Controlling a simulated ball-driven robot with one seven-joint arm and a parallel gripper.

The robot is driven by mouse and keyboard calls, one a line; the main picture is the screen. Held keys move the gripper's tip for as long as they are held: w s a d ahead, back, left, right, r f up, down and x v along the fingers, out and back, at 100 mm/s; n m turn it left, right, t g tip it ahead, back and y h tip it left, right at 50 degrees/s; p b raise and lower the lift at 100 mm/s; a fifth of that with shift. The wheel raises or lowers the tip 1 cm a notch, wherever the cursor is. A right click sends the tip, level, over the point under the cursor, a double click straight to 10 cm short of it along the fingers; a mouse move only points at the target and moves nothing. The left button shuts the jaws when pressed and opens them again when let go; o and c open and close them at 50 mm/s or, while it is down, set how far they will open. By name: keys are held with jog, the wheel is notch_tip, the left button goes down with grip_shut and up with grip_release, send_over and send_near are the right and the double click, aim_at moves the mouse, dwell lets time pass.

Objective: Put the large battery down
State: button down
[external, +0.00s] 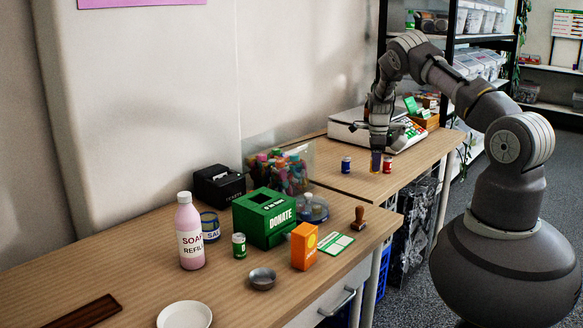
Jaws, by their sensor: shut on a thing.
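My gripper (377,150) points straight down over the far part of the wooden counter (335,180). It is shut on the large battery (376,163), a small upright cylinder that looks dark blue with an orange-brown edge. The fingers cover its upper part. Its lower end is at or just above the counter; I cannot tell whether it touches. A small blue-and-white cylinder (346,164) stands to its left. A small red cylinder (388,166) stands close at its right.
A white scale-like device (350,128) lies behind my gripper. A clear bin of colourful items (282,172), a green donate box (264,220), an orange box (304,247), a stamp (359,218) and a soap bottle (190,235) stand on the nearer counter. Free counter lies in front of the battery.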

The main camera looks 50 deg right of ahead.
notch_tip(320, 180, down, 3)
jog(key=shift+f+b, duration=0.2)
jog(key=shift+b, duration=0.55)
jog(key=shift+r, duration=0.15)
jog(key=c, duration=0.8)
grip_release()
jog(key=shift+f, duration=0.2)
jog(key=shift+o, duration=0.2)
notch_tip(320, 180, up, 12)
jog(key=p, duration=0.5)
jog(key=shift+r, duration=0.2)
